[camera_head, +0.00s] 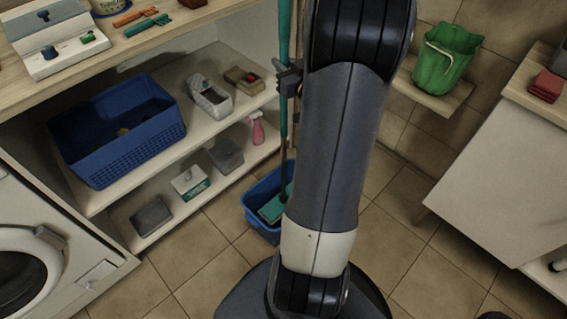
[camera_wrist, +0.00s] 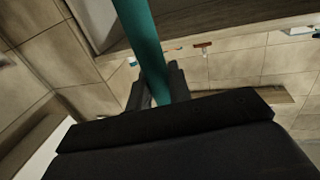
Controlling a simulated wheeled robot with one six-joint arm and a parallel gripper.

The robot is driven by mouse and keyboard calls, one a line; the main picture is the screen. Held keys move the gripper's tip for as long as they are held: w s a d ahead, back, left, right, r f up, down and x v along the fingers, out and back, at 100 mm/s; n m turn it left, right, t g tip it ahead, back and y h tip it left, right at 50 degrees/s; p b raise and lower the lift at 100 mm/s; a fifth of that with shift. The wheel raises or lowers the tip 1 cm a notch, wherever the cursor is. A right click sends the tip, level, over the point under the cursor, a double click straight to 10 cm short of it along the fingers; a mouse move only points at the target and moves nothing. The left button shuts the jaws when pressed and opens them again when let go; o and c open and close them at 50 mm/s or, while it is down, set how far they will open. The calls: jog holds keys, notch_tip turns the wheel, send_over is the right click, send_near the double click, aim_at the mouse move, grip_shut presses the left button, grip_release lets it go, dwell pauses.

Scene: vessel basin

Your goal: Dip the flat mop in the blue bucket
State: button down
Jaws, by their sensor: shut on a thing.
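The flat mop has a long teal pole (camera_head: 284,125) that stands nearly upright in the head view. Its teal flat head (camera_head: 271,210) shows inside the blue bucket (camera_head: 255,222) on the floor; part of both is hidden behind my arm. I cannot tell whether the head touches the bucket's bottom. My gripper (camera_head: 289,80) is shut on the pole, well above the bucket. In the wrist view the teal pole (camera_wrist: 145,40) runs down between the fingers of my gripper (camera_wrist: 158,85).
A shelf unit stands at left, holding a blue basket (camera_head: 120,135), a pink spray bottle (camera_head: 256,129) and several boxes. A washing machine (camera_head: 40,262) is at lower left. A green bucket (camera_head: 446,62) sits on a small shelf, and a white cabinet (camera_head: 500,165) stands at right. Tiled floor is open between.

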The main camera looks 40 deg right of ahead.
aim_at(288, 9)
jog(key=shift+r+p, duration=5.65)
jog(key=shift+r, duration=1.75)
